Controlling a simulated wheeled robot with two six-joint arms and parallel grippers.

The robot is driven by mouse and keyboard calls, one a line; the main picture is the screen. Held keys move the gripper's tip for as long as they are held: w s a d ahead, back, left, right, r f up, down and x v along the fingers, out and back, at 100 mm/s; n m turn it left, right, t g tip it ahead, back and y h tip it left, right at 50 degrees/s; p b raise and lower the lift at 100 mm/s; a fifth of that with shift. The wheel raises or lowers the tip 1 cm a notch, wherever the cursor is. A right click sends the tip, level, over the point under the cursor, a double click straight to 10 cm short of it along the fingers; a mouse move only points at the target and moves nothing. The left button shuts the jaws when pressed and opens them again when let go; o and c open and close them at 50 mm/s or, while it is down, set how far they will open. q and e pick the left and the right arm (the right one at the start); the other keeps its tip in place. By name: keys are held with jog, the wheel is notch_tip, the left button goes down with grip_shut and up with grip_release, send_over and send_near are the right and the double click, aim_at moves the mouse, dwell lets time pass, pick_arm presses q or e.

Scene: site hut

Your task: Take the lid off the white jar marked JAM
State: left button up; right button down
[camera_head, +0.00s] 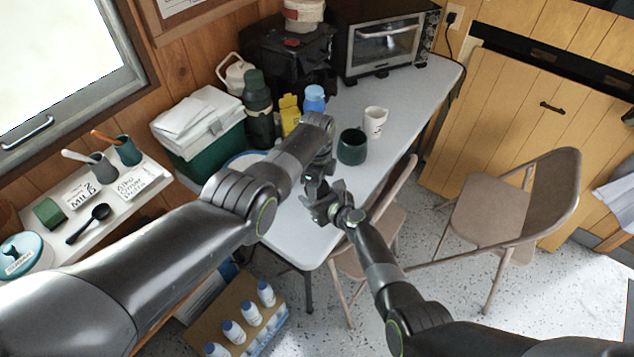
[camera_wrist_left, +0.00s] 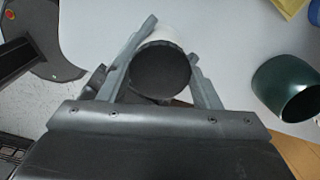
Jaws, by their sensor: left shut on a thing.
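My left gripper (camera_head: 319,168) points down over the white table. In the left wrist view, its fingers (camera_wrist_left: 170,48) are on both sides of a dark round lid (camera_wrist_left: 160,74), shut on it. Part of a white body, apparently the jar (camera_wrist_left: 156,45), shows behind the lid. Its marking is not visible, and I cannot tell whether lid and body are joined. In the head view my arms hide both. My right gripper (camera_head: 325,207) is close to the left one, by the table's near edge; its fingers are too unclear to tell open from shut.
A dark green cup (camera_head: 352,147) and a white mug (camera_head: 375,122) stand right of my left gripper. Folding chairs (camera_head: 515,205) stand on the right. The table (camera_head: 420,100) is clear towards the right.

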pick_arm(q)
jog(key=o, duration=1.1)
jog(key=shift+r, duration=2.25)
jog(key=shift+c, duration=0.4)
jog(key=shift+r+m, duration=0.8)
jog(key=shift+r, duration=0.1)
jog(key=shift+r+m, duration=0.7)
jog(key=shift+m, duration=0.2)
jog(key=shift+f, duration=3.8)
